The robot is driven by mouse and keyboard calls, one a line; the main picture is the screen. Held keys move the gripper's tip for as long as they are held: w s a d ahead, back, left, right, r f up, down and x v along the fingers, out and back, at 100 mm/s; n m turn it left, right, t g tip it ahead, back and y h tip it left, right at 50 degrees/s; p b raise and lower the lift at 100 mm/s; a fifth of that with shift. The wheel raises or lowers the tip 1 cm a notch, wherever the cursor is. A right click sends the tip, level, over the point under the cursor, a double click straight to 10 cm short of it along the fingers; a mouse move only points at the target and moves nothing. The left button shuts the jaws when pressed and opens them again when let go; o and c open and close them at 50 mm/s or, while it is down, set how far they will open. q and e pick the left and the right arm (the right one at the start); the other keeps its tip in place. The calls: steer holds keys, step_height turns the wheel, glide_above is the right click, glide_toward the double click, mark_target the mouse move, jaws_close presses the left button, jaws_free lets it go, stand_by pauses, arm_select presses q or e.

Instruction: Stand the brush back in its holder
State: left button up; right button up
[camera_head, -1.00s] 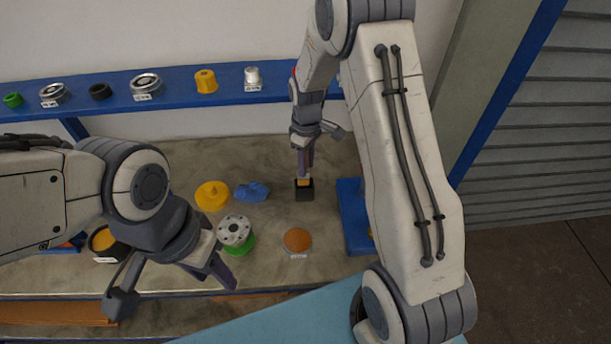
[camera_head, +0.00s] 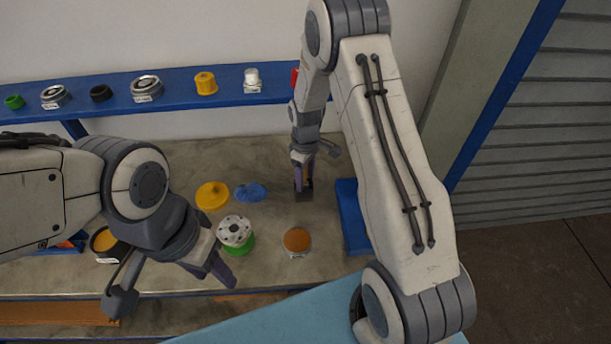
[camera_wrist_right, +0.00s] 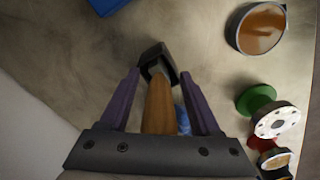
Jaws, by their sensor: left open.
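The brush shows in the right wrist view as a brown handle (camera_wrist_right: 159,108) pointing toward the camera. Its far end meets the dark square holder (camera_wrist_right: 157,62); how deep it sits and its bristles are hidden. In the head view the holder (camera_head: 304,196) stands on the bench, partly covered by my right gripper (camera_head: 304,187). My right gripper's purple fingers (camera_wrist_right: 160,76) are spread on both sides of the handle, with gaps visible, just above the holder. My left gripper (camera_head: 221,272) is open and empty at the bench's front, near the green-based flanged part.
A yellow flanged part (camera_head: 212,196), a blue part (camera_head: 251,192), a white-and-green flanged part (camera_head: 236,233) and an orange-topped round dish (camera_head: 297,241) stand left of and before the holder. A blue block (camera_head: 352,215) lies to its right. A blue shelf (camera_head: 222,92) runs behind.

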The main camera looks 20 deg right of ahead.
steer(key=shift+r, duration=0.25)
steer(key=shift+w+r, duration=0.1)
steer(key=shift+r, duration=0.2)
step_height(320, 180, up, 11)
steer(key=b, duration=0.3)
steer(key=shift+r, duration=0.15)
steer(key=s+a+r, duration=0.4)
steer(key=s+a, duration=0.2)
steer(key=a, duration=0.2)
steer(key=s+a+r, duration=0.1)
steer(key=s+a, duration=0.3)
steer(key=s, duration=0.7)
steer(key=s+a+r+y, duration=0.1)
steer(key=s+a, duration=0.3)
steer(key=s, duration=0.8)
